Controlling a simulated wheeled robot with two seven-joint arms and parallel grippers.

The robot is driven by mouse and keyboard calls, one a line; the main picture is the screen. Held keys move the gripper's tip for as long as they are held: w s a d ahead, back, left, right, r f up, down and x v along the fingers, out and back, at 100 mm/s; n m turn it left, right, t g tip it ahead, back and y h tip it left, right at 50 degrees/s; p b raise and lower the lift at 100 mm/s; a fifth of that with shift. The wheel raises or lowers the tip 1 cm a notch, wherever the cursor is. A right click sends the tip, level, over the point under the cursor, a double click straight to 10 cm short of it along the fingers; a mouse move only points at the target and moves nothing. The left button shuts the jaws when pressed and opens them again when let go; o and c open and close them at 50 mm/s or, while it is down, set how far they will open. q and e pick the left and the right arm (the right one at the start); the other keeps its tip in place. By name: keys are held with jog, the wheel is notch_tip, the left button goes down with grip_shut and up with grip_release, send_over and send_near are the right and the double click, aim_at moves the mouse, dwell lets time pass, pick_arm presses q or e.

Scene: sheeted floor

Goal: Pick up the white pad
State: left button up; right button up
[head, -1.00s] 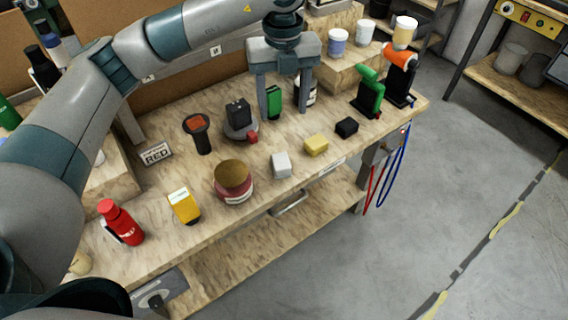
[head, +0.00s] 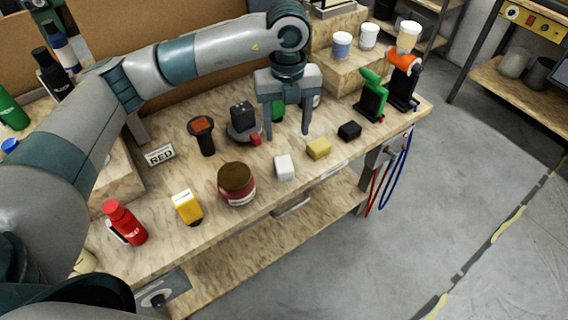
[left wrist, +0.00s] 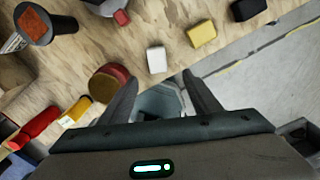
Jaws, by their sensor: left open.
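The white pad (head: 284,168) is a small white block on the wooden workbench, between a dark red jar and a yellow block. It also shows in the left wrist view (left wrist: 157,60), ahead of the fingers. My left gripper (head: 289,136) is open and empty, pointing down above the bench, behind the white pad and apart from it. In the left wrist view its two fingers (left wrist: 157,85) are spread wide with nothing between them. My right gripper is not in view.
A yellow block (head: 318,149) and a black block (head: 349,131) lie right of the pad. The jar (head: 237,184) stands to its left. A dark device with a red part (head: 243,124) and a green item (head: 278,110) are close to the gripper. The bench's front edge is near the pad.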

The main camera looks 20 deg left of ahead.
pick_arm(q)
jog(key=p, duration=0.2)
send_over(284, 163)
jog(key=f, duration=0.5)
jog(key=shift+d+f, duration=0.25)
jog(key=shift+f, duration=0.05)
jog(key=shift+w+f, duration=0.1)
jog(key=shift+f, duration=0.6)
jog(key=shift+a+f+p, duration=0.15)
jog(key=shift+f+p, duration=0.45)
jog(key=shift+p, duration=0.1)
notch_tip(284, 163, down, 3)
jog(key=shift+a+r+p, duration=0.1)
jog(key=shift+a+p, duration=0.05)
jog(key=shift+p, duration=0.65)
jog(key=shift+f, duration=0.6)
jog(key=c, duration=1.2)
